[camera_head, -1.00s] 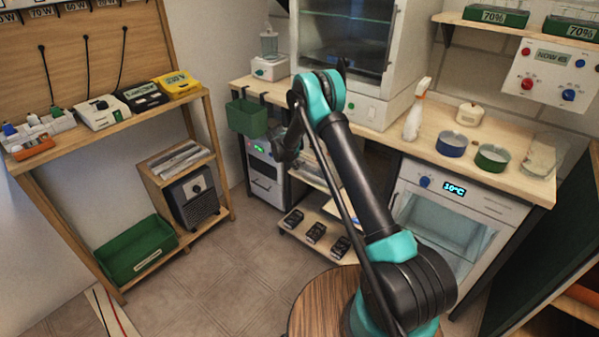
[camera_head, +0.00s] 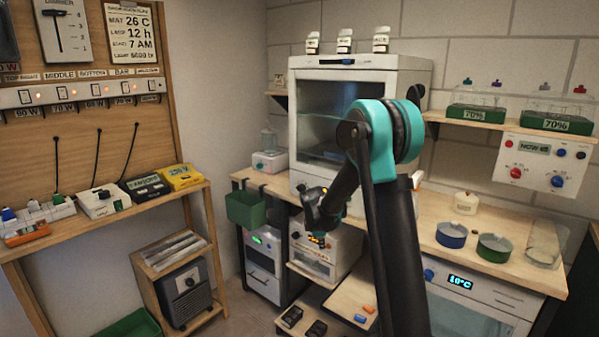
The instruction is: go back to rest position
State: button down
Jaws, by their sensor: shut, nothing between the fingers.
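My arm rises from the lower right of the view and folds over at a teal elbow in front of the white glass-fronted cabinet (camera_head: 372,75). My gripper (camera_head: 322,228) hangs at the lower left of the elbow, in front of the counter's lower shelves. It is small and dark here, shut, and I see nothing held in it. The fingertips are hard to make out against the small white appliance (camera_head: 335,252) behind them.
The wooden counter (camera_head: 425,225) holds a blue dish (camera_head: 450,235) and a green dish (camera_head: 494,247). A green bin (camera_head: 245,208) hangs at its left end. A wooden rack with switches (camera_head: 85,95) stands at the left.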

jog(key=s+d+r+m+y, duration=0.1)
jog(key=s+d+r+m, duration=0.3)
jog(key=s, duration=0.5)
jog(key=s+d+r+m, duration=0.2)
jog(key=s+d+m, duration=0.25)
jog(key=s, duration=0.45)
jog(key=s+d+f+m, duration=0.1)
jog(key=s+m, duration=0.3)
jog(key=s, duration=0.4)
jog(key=s+d+f+m+y, duration=0.1)
jog(key=s+f+m, duration=0.1)
jog(key=s+m, duration=0.3)
jog(key=s, duration=0.4)
jog(key=shift+s+f, duration=0.2)
jog(key=shift+f, duration=0.05)
